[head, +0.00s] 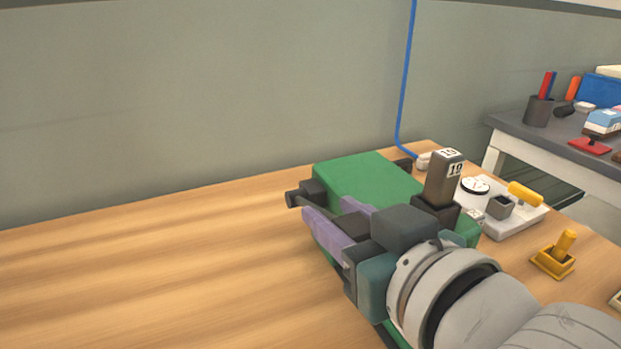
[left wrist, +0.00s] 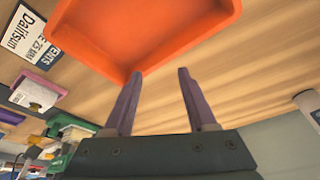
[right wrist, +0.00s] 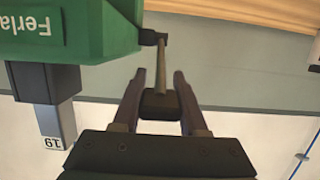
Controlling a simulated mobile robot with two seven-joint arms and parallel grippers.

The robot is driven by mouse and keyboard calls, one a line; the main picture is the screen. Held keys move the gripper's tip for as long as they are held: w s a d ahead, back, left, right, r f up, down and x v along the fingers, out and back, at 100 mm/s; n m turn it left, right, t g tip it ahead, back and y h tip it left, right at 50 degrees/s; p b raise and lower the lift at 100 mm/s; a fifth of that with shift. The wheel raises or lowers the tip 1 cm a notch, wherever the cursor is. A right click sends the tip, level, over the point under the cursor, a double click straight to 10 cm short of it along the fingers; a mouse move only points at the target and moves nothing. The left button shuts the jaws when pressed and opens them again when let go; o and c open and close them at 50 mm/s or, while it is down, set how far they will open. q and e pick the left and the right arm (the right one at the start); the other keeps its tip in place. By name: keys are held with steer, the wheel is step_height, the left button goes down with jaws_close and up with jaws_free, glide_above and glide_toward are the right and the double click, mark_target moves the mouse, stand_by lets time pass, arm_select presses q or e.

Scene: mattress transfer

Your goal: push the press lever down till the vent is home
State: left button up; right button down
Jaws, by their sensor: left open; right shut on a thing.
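The press is a green block (head: 365,178) on the wooden table, with a dark upright post holding a grey block marked 19 (head: 443,178). Its lever (right wrist: 161,62) is a thin rod ending in a dark knob (right wrist: 159,104). My right gripper (right wrist: 160,76) is shut on the lever, with the knob between its purple fingers. In the head view my right gripper (head: 334,212) and arm cover much of the press's near side. My left gripper (left wrist: 159,75) is open and empty, near an orange tray (left wrist: 110,62). I cannot make out the vent.
A white unit with a yellow handle (head: 524,194) and a yellow stand (head: 553,262) are right of the press. A blue cable (head: 406,90) runs down the wall behind. A side table (head: 508,140) holds a pen cup (head: 538,111). The table's left is clear.

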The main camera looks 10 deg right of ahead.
arm_select(q)
steer(key=shift+f, duration=0.3)
steer(key=shift+f+b, duration=0.3)
steer(key=shift+b, duration=0.2)
arm_select(e)
step_height(320, 180, down, 6)
steer(key=s, duration=0.1)
steer(key=shift+s+d, duration=0.15)
steer(key=shift+d, duration=0.1)
steer(key=shift+f, duration=0.15)
stand_by(0.7)
